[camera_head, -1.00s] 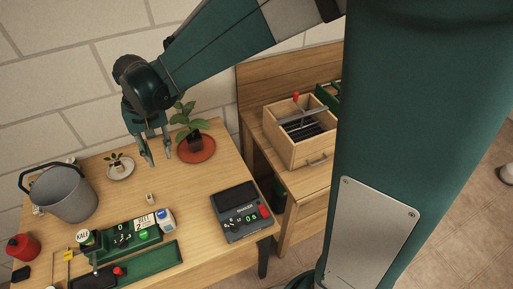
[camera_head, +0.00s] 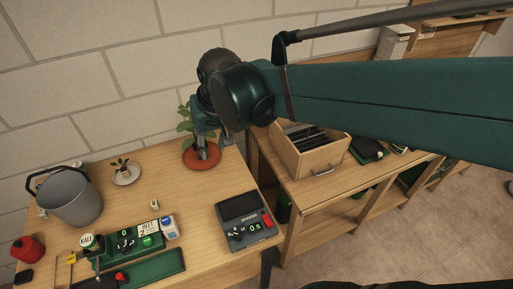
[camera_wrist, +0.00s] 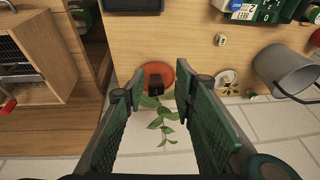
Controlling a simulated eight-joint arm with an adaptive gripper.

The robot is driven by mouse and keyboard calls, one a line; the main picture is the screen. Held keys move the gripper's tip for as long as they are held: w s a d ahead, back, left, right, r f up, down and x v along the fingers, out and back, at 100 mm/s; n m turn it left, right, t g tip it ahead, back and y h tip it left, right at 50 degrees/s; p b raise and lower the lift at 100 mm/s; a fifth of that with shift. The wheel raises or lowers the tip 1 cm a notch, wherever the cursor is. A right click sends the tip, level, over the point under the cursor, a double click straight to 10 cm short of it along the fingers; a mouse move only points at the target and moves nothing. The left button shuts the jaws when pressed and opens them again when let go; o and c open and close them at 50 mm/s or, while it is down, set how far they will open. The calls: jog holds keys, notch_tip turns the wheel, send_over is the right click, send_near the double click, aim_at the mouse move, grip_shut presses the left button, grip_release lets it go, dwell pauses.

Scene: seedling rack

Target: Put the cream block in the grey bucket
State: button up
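The cream block (camera_head: 154,204) is a small pale block standing alone on the wooden table, just behind the green tray with the labelled boxes. It also shows in the wrist view (camera_wrist: 221,40). The grey bucket (camera_head: 72,200), with a dark handle, stands at the table's left side and shows at the right of the wrist view (camera_wrist: 287,72). My gripper (camera_head: 204,152) is over the potted plant at the back right of the table, away from block and bucket. In the wrist view my gripper (camera_wrist: 160,88) has its fingers apart, with nothing held between them.
A plant in a dark pot on a terracotta saucer (camera_head: 203,159) is below my gripper. A small plant on a white saucer (camera_head: 126,174) stands near the bucket. A dark device (camera_head: 247,218) is at front right. A wooden box (camera_head: 312,155) is on the neighbouring bench.

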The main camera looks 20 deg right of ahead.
jog(key=s+d+t+h, duration=0.1)
jog(key=s+d+t, duration=0.2)
jog(key=s+d, duration=0.8)
jog(key=shift+r+t, duration=0.3)
jog(key=shift+o, duration=0.2)
jog(key=shift+s+d, duration=0.1)
jog(key=shift+o, duration=0.9)
